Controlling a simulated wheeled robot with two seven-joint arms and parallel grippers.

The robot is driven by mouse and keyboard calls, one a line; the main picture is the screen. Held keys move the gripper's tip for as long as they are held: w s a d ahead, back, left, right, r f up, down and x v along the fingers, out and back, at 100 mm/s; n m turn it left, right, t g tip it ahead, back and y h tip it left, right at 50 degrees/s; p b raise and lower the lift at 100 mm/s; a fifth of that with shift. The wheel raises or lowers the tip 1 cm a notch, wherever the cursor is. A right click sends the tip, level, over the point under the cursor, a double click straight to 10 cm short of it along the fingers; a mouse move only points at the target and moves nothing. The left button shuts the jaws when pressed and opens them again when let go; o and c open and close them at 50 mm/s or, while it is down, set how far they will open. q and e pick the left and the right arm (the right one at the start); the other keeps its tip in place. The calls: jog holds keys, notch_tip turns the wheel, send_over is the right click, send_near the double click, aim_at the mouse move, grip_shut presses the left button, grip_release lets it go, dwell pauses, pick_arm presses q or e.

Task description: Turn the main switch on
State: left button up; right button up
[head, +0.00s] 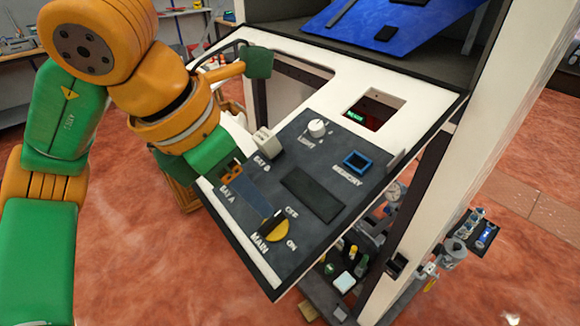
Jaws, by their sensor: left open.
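The main switch (277,230) is a yellow half-round piece with a dark part, at the front corner of the dark control panel (318,240). Labels MAIN, OFF and ON stand around it. The dark part is on the OFF side, but its exact setting is too small to tell. My left gripper (232,172) is above the panel near the BAY A label, up and left of the switch and apart from it. It is open; its fingers are partly hidden by its own green body. My right gripper is not in view.
The panel also bears a white LIGHT knob (317,128), a pale block (265,142) by BAY B, and a blue square MEMORY frame (357,161). A white post (500,110) rises at right. A small shelf of parts (476,231) stands beyond it.

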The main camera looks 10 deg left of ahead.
aim_at(270, 220)
pick_arm(q)
jog(key=w+f, duration=0.1)
jog(key=w, duration=0.1)
jog(key=w+f, duration=0.1)
jog(key=f, duration=0.1)
jog(key=shift+w+d, duration=0.15)
jog(key=shift+w, duration=0.2)
jog(key=s+f, duration=0.1)
jog(key=s, duration=0.1)
jog(key=s+d+f, duration=0.1)
jog(key=shift+s+f+p, duration=0.15)
jog(key=shift+s+p, duration=0.2)
jog(key=shift+f, duration=0.25)
jog(key=shift+w+d+f, duration=0.1)
jog(key=shift+w+f, duration=0.2)
jog(key=shift+w, duration=0.75)
jog(key=shift+c, duration=1)
jog(key=shift+s, duration=0.25)
grip_shut()
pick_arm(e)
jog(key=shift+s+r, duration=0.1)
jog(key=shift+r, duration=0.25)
